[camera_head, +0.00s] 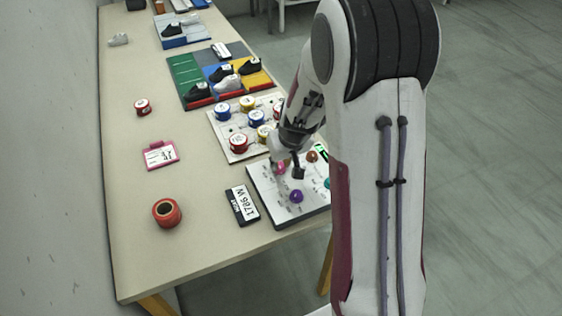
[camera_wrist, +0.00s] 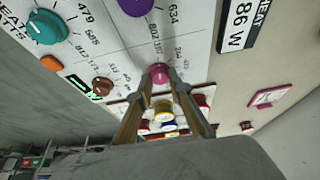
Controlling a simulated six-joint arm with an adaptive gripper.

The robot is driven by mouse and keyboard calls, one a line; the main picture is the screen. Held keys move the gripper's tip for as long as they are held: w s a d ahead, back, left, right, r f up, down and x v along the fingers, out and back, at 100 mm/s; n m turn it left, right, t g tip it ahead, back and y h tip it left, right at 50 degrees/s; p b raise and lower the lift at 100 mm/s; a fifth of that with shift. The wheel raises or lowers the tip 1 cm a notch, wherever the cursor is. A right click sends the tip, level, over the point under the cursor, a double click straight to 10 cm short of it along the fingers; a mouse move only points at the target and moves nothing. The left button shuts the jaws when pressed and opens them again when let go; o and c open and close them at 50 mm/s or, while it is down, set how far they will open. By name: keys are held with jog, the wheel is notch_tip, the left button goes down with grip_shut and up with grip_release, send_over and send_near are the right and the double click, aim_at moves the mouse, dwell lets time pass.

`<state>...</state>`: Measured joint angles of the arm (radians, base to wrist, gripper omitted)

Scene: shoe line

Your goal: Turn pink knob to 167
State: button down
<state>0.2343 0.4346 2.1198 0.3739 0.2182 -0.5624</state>
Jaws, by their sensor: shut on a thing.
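The pink knob (camera_wrist: 159,73) sits on the white dial panel (camera_wrist: 110,45), with printed numbers around it. My gripper (camera_wrist: 160,82) is shut on the pink knob, one finger on each side of it. In the head view the pink knob (camera_head: 280,168) shows partly beside my gripper (camera_head: 287,166) on the panel (camera_head: 262,196). The knob's pointer and the number it faces cannot be read.
The panel also bears a purple knob (camera_head: 296,196), a teal knob (camera_wrist: 46,27), a brown knob (camera_wrist: 102,86) and an orange button (camera_wrist: 52,63). A label plate (camera_head: 242,205) lies left of the panel. A board with several coloured cans (camera_head: 238,143) stands behind it.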

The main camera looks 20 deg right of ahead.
jog(key=shift+m+h, duration=0.3)
jog(key=shift+m, duration=0.3)
dwell(0.3)
jog(key=c, duration=1.8)
grip_release()
jog(key=shift+c, duration=0.2)
jog(key=shift+r, duration=0.15)
jog(key=v, duration=1.1)
jog(key=shift+s+r, duration=0.25)
jog(key=shift+r, duration=0.05)
